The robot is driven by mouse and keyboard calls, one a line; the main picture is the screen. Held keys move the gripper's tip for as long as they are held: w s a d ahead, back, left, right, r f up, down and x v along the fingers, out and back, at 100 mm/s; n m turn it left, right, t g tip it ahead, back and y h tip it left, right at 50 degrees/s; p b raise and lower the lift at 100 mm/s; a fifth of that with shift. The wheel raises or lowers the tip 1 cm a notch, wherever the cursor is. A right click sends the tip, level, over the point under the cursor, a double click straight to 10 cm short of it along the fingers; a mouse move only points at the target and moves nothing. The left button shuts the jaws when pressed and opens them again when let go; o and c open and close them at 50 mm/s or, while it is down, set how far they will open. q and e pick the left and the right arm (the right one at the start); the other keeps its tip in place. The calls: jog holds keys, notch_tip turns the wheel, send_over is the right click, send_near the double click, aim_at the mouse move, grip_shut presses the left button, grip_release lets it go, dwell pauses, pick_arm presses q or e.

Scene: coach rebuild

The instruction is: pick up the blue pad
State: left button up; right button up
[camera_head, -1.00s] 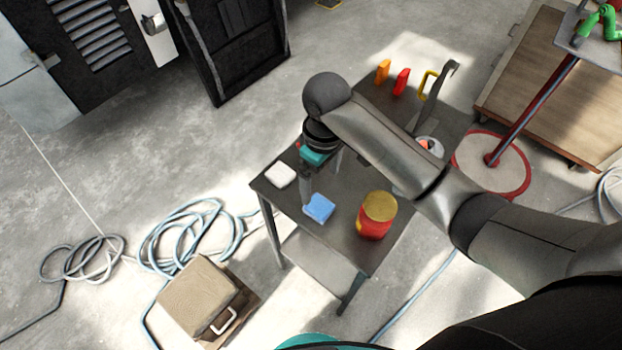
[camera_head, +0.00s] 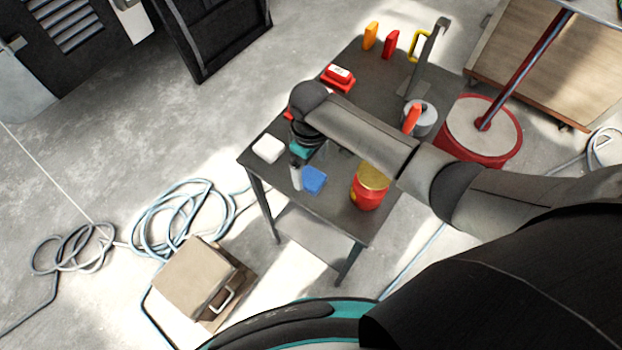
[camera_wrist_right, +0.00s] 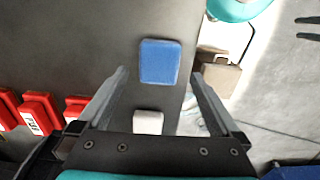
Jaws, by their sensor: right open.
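The blue pad (camera_head: 313,180) lies flat on the grey table (camera_head: 345,222), near its front edge. In the right wrist view the blue pad (camera_wrist_right: 160,62) is ahead of my right gripper, roughly in line with the gap between the fingers. My right gripper (camera_head: 296,180) points down beside the pad, on its left in the head view. In the wrist view the right gripper (camera_wrist_right: 160,80) has its two fingers wide apart with nothing held between them. I cannot tell its exact height above the table. My left gripper is not in view.
A white pad (camera_head: 268,149) lies left of the blue one, and a red and yellow can (camera_head: 369,188) stands to its right. Red items (camera_head: 338,77), an orange block (camera_head: 370,36) and a metal stand (camera_head: 428,62) are farther back. Hoses and a box (camera_head: 195,279) are on the floor.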

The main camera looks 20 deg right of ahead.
aim_at(311, 177)
notch_tip(311, 177, down, 3)
jog(key=shift+d+b, duration=0.1)
jog(key=shift+b, duration=0.25)
jog(key=shift+f, duration=0.4)
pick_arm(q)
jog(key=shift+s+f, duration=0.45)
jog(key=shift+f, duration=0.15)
pick_arm(e)
jog(key=shift+c, duration=0.6)
jog(key=c, duration=1.1)
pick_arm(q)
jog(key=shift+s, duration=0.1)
pick_arm(e)
jog(key=shift+c, duration=0.2)
jog(key=shift+r, duration=0.1)
pick_arm(q)
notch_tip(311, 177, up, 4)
jog(key=p, duration=0.4)
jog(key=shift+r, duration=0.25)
pick_arm(e)
notch_tip(311, 177, up, 20)
